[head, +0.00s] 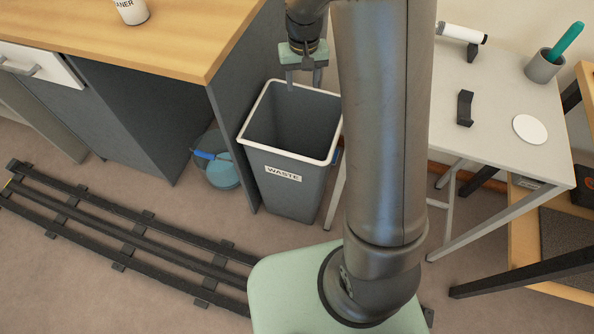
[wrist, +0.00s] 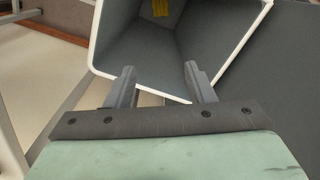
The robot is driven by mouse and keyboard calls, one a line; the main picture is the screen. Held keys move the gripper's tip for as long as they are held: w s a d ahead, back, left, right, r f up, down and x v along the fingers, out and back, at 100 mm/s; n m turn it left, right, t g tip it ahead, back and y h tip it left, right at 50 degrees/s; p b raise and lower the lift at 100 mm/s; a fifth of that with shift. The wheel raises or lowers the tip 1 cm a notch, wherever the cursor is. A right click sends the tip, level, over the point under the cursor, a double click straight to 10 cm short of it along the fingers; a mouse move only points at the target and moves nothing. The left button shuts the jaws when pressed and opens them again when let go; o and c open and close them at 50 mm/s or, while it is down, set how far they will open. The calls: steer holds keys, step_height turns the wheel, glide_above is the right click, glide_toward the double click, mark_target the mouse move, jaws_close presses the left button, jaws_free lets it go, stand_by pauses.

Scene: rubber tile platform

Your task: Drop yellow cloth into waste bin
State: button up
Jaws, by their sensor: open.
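The waste bin (head: 284,178) is grey with a white rim and a "WASTE" label. It stands upright on the floor between the wooden-topped cabinet and the white table. My gripper (head: 304,84) is above the bin's far rim, pointing down. In the wrist view the gripper (wrist: 160,82) is open, its two fingers apart with nothing between them. The yellow cloth (wrist: 162,8) shows as a small yellow patch deep inside the bin (wrist: 118,50), at the top of the wrist view. The cloth is not visible in the head view, where the bin's near wall hides the bottom.
The cabinet (head: 170,35) with a white bottle (head: 131,11) stands left of the bin. A blue bucket-like item (head: 218,172) is on the floor beside it. The white table (head: 490,100) at right holds a roll, a black holder, a white disc and a grey cup (head: 544,66).

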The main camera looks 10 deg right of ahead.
step_height(320, 180, up, 7)
steer(key=shift+f+p, duration=0.15)
steer(key=shift+p, duration=0.15)
steer(key=s+r+p, duration=0.6)
steer(key=s+r, duration=0.1)
steer(key=s, duration=0.6)
steer(key=s+a+r+n+p, duration=0.1)
steer(key=s+r+p, duration=0.6)
steer(key=s, duration=0.6)
steer(key=shift+s+r+p, duration=0.3)
steer(key=shift+s+r, duration=0.05)
steer(key=shift+r, duration=0.25)
